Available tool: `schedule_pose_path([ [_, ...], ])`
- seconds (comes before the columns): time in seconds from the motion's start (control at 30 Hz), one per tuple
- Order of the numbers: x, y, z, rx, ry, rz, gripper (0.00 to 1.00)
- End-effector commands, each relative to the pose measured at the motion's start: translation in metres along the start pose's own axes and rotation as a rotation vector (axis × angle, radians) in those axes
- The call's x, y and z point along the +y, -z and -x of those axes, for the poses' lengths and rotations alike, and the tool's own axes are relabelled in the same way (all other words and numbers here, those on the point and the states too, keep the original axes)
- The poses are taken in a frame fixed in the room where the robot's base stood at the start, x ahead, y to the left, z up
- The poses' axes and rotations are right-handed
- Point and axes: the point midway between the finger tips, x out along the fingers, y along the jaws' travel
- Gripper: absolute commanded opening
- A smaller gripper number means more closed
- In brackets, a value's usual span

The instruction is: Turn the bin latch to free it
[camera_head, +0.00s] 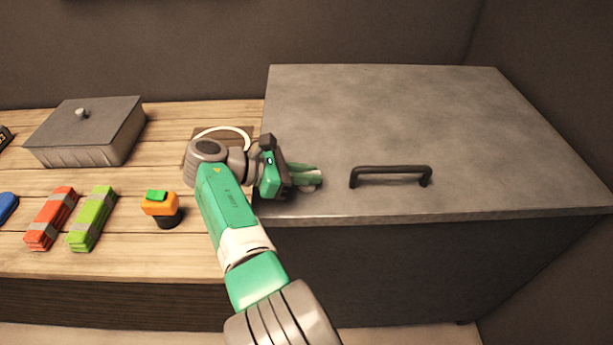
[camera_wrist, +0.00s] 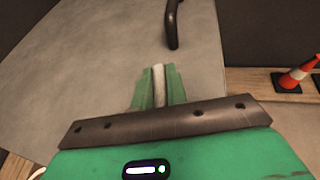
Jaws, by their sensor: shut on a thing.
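The bin is the large grey box on the right (camera_head: 420,115), with its flat lid down and a dark bar handle (camera_head: 390,170) near the front edge. The handle also shows at the top of the wrist view (camera_wrist: 172,25). My gripper (camera_head: 310,177) is over the left front part of the lid, left of the handle. In the wrist view its green fingers (camera_wrist: 159,85) are closed around a narrow pale piece, which looks like the latch (camera_wrist: 159,84). My gripper hides most of the latch, so I cannot tell how far it is turned.
A wooden bench (camera_head: 120,255) adjoins the bin on the left. It holds a grey lidded box (camera_head: 85,130), a red bundle (camera_head: 50,218), a green bundle (camera_head: 92,218) and an orange and black item (camera_head: 160,207). An orange cone (camera_wrist: 298,74) shows in the wrist view.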

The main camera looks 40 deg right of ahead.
Motion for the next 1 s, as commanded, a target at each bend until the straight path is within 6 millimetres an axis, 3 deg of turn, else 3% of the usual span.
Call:
schedule_pose_path([
  [0.23,0.0,0.003,-0.001,0.004,0.0,0.003,0.0],
  [0.27,0.0,0.003,-0.001,0.004,0.0,0.003,0.17],
  [0.37,0.0,0.002,-0.001,0.003,0.0,0.003,0.36],
  [0.67,0.0,-0.002,0.001,0.002,0.0,0.001,0.36],
  [0.87,0.0,-0.044,0.018,0.001,0.0,0.001,0.36],
  [1.0,-0.014,-0.043,0.018,0.001,0.002,0.004,0.36],
])
